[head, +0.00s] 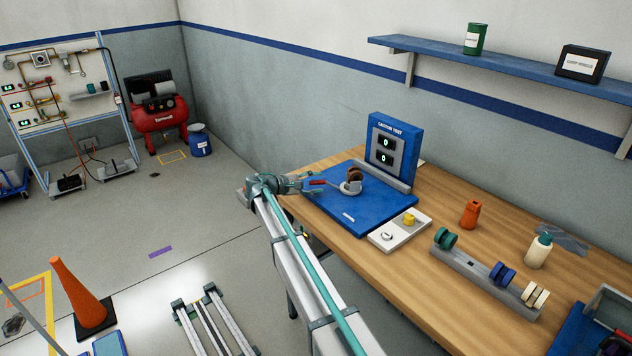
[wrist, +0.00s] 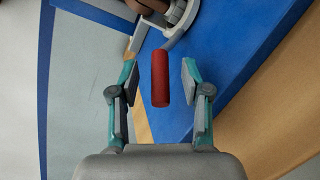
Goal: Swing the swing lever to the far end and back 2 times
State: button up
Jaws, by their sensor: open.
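The swing lever (wrist: 160,80) has a red cylindrical grip, joined by a thin rod to a light grey round part. In the head view the red grip (head: 318,182) points left from the brown caster (head: 354,175) on the blue test base (head: 340,204). My gripper (wrist: 158,80) is open, with a finger on each side of the red grip and visible gaps on both sides. In the head view my gripper (head: 311,183) is at the left edge of the base. The upright panel (head: 393,147) reads "CASTOR TEST" and shows two displays, each with 0.
A white control box (head: 400,230) with a yellow knob stands in front of the base. A rack of coloured casters (head: 487,277), an orange bottle (head: 470,214) and a white bottle (head: 538,251) stand to the right on the wooden bench (head: 400,285).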

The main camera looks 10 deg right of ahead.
jog(key=shift+w+d, duration=0.1)
jog(key=shift+d, duration=0.1)
grip_shut()
jog(key=shift+f, duration=0.1)
